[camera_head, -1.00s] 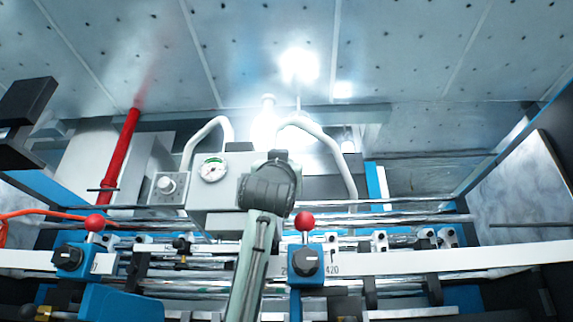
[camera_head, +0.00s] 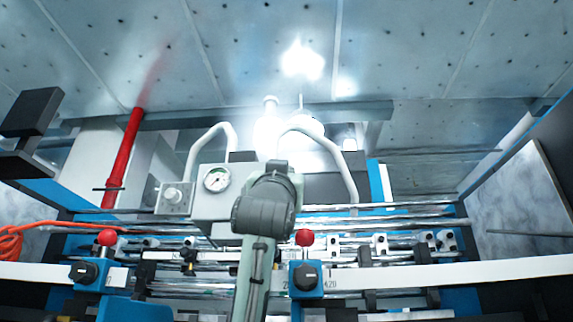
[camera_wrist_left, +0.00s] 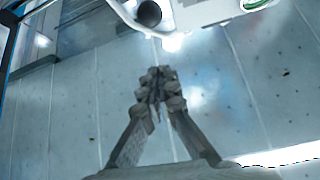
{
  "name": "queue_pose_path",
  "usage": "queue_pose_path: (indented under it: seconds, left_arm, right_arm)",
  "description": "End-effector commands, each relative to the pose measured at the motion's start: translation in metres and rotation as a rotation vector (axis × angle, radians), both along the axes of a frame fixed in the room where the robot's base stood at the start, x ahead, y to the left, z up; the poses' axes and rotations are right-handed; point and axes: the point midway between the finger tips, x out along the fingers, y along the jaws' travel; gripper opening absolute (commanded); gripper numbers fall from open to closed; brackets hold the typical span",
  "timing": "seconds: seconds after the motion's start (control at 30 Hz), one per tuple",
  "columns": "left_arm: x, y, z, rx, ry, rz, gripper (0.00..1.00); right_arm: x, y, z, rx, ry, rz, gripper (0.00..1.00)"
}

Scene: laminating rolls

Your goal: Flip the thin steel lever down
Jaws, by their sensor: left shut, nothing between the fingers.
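I cannot single out the thin steel lever with certainty. A thin upright rod (camera_head: 300,102) shows against the glare behind the gauge box, too washed out to identify. Two levers with red ball knobs stand on blue blocks, one at the left (camera_head: 107,237) and one near the middle (camera_head: 304,238). My left arm rises from the bottom middle in the head view, with its wrist in front of the gauge box; its fingers are hidden there. In the left wrist view my left gripper (camera_wrist_left: 158,85) is shut and empty, its fingertips below the box edge. My right gripper is not in view.
A grey box with a round gauge (camera_head: 216,178) and pale curved pipes stands behind my wrist. A red pipe (camera_head: 125,150) rises at the left. An orange cable (camera_head: 12,240) lies at the left edge. A white rail (camera_head: 440,268) and steel rollers cross the front.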

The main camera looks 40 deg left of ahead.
Motion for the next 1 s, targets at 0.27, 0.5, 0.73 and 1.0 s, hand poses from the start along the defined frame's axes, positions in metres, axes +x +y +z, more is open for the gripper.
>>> queue_pose_path:
  seconds: [0.27,0.5,0.73,1.0]
  left_arm:
    - [-0.017,-0.008,-0.025,-0.001,0.0,-0.001,0.0]
    - [-0.018,-0.009,-0.026,-0.001,0.0,0.001,0.0]
    - [-0.018,-0.009,-0.026,-0.001,0.0,0.001,0.0]
    - [-0.018,-0.009,-0.025,-0.001,0.0,0.001,0.0]
  right_arm:
    - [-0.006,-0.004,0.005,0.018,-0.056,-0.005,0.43]
    - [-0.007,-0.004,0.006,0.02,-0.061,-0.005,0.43]
    - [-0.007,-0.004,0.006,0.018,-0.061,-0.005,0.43]
    - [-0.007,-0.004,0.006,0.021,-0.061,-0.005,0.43]
